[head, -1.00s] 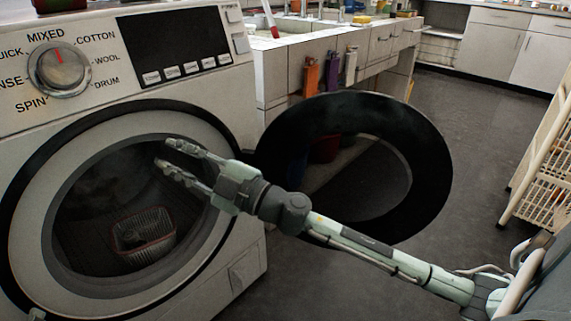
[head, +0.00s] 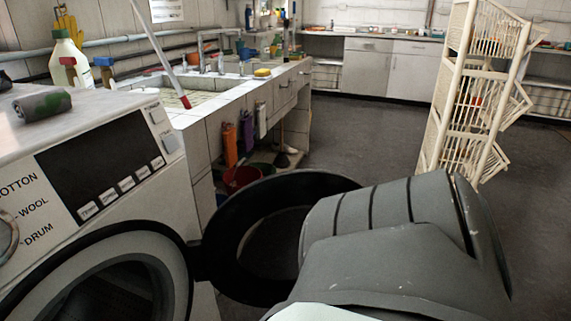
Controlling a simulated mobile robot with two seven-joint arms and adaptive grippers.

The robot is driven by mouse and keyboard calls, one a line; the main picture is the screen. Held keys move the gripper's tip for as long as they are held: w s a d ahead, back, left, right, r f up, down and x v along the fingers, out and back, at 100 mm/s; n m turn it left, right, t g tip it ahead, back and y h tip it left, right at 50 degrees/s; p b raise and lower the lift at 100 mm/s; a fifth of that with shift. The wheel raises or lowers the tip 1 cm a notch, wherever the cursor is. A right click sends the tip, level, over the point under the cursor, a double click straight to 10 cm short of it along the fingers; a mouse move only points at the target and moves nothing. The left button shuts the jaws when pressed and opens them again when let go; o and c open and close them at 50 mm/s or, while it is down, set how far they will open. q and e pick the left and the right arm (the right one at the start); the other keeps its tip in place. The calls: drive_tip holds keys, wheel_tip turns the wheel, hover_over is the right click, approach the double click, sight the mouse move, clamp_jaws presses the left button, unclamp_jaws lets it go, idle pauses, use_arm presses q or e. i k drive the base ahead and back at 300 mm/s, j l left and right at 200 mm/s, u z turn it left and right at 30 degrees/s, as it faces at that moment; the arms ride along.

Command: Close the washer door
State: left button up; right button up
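The white washer (head: 125,212) stands at the lower left, cut off by the frame edge. Its round drum opening (head: 110,295) shows only in part, and the inside is dark. The washer door (head: 225,250), a black ring with a see-through middle, hangs open to the right from the hinge at the opening's right side. A large grey link of my own arm covers the door's right part. Neither of my grippers shows in the head view now.
A tiled sink counter (head: 205,118) stands behind the washer, with a red bucket (head: 240,178) below. A white basket rack (head: 440,120) stands at the right. A grey-green roll (head: 42,106) lies on the washer top. Dark floor (head: 350,140) is clear between counter and rack.

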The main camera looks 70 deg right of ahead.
sight(249, 248)
drive_tip(key=k+l+u, duration=0.35)
drive_tip(key=k+l, duration=0.2)
drive_tip(key=k, duration=0.2)
drive_tip(key=k+l+u, duration=0.4)
drive_tip(key=k+l, duration=0.3)
drive_tip(key=k+l+u, duration=0.2)
drive_tip(key=l, duration=0.3)
drive_tip(key=k+l+u, duration=0.15)
drive_tip(key=k+l, duration=0.25)
drive_tip(key=k+l+u, duration=0.1)
drive_tip(key=l, duration=0.25)
drive_tip(key=k+l+u, duration=0.15)
drive_tip(key=l, duration=0.2)
drive_tip(key=k+l+u, duration=0.1)
drive_tip(key=l, duration=0.25)
drive_tip(key=l+u, duration=0.2)
drive_tip(key=l, duration=0.35)
drive_tip(key=k+l+u, duration=0.2)
drive_tip(key=l, duration=0.35)
drive_tip(key=l+u, duration=0.15)
drive_tip(key=l, duration=0.4)
drive_tip(key=i+l+u, duration=0.15)
drive_tip(key=l, duration=0.45)
